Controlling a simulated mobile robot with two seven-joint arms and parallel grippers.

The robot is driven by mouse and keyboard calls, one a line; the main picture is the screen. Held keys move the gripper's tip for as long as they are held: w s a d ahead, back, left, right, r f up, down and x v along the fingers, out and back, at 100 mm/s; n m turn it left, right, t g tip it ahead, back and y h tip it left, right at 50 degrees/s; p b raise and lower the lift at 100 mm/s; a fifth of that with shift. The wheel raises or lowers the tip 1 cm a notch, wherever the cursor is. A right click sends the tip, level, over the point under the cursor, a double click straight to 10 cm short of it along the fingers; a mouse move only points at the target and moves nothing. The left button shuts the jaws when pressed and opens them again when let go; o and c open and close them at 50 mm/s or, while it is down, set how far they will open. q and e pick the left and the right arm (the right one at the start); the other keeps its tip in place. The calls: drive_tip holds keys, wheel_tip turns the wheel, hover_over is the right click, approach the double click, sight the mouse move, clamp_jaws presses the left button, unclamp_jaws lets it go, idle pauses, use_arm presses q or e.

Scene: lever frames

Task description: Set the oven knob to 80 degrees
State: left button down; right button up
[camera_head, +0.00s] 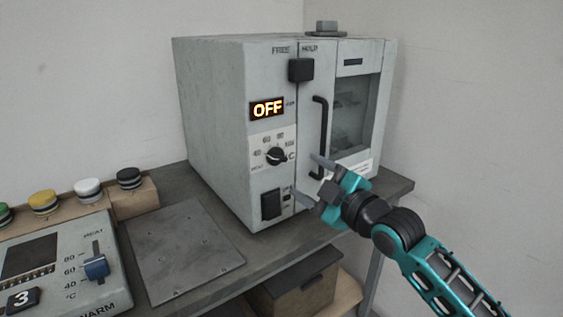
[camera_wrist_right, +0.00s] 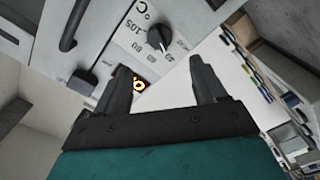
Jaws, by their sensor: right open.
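The oven (camera_head: 217,130) is a grey box with a lit display (camera_head: 267,109) that reads OFF. Its black knob (camera_head: 275,155) sits on a pale dial plate below the display, with numbers around it. The exact mark under the knob's pointer is too small to tell. In the right wrist view the knob (camera_wrist_right: 158,38) lies beyond the fingertips. My right gripper (camera_head: 309,180) is open and empty, in front of the oven to the right of and below the knob, apart from it. It also shows in the right wrist view (camera_wrist_right: 160,68). My left gripper is not in view.
A black door handle (camera_head: 320,138) stands out close above the right gripper. A black latch (camera_head: 300,70) and a dark switch (camera_head: 270,204) are on the front. At left are a metal plate (camera_head: 180,250), a control box with a blue slider (camera_head: 96,268), and several coloured buttons.

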sight(279, 159)
drive_tip(key=b+x, duration=0.1)
drive_tip(key=x, duration=0.9)
drive_tip(key=shift+c, duration=0.3)
drive_tip(key=c, duration=1)
